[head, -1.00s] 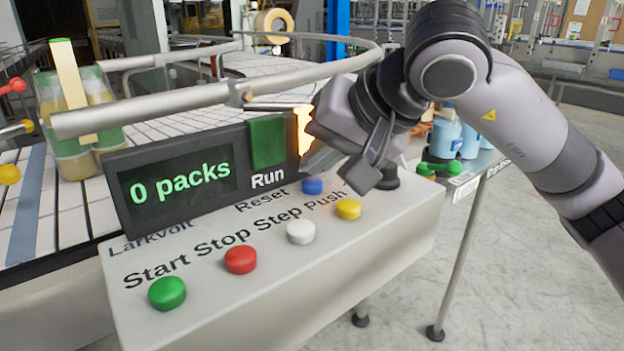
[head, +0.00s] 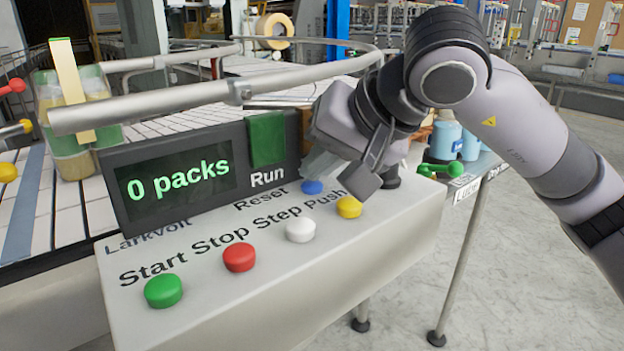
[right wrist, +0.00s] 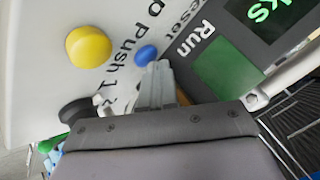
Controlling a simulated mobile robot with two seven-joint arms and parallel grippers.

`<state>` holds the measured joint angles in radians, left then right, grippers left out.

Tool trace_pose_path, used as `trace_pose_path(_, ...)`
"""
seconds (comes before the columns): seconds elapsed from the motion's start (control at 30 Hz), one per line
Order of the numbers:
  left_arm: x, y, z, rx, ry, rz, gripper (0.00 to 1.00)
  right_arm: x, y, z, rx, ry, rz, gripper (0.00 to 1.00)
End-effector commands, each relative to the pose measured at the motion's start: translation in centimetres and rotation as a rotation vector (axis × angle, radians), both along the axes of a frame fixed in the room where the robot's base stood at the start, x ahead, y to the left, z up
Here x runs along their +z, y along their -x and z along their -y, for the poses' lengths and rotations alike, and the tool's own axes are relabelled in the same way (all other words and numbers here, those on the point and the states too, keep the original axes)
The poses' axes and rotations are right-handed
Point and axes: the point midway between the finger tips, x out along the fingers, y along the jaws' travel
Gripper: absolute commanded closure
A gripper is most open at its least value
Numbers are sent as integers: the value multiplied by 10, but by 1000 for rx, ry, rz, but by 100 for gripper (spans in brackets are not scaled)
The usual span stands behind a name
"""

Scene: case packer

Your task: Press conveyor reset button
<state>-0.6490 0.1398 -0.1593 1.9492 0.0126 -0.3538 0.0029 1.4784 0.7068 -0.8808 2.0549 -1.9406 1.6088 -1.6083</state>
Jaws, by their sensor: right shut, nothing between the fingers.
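The blue reset button (head: 312,187) sits on the pale control panel (head: 255,290), beside the printed word "Reset". My right gripper (head: 317,166) is shut and empty, its fingers pointing down just behind the blue button in the head view. In the right wrist view, the closed fingertips (right wrist: 160,68) lie right beside the blue button (right wrist: 146,54). I cannot tell whether they touch it. The display (head: 178,185) reads "0 packs". The Run lamp (head: 267,139) is dark green. My left gripper is not in view.
Green (head: 163,291), red (head: 239,257), white (head: 300,229) and yellow (head: 349,206) buttons line the panel's front. A metal guide rail (head: 180,105) runs above the conveyor behind the display. Filled bottles (head: 68,150) stand on the conveyor at left.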

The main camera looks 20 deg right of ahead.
Motion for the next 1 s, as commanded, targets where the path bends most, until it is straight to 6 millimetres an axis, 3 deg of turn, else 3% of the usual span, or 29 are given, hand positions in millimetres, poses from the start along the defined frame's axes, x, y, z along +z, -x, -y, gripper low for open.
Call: trace_pose_path(1.0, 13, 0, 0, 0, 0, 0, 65, 20, 0, 0, 0, 1, -1, 100)
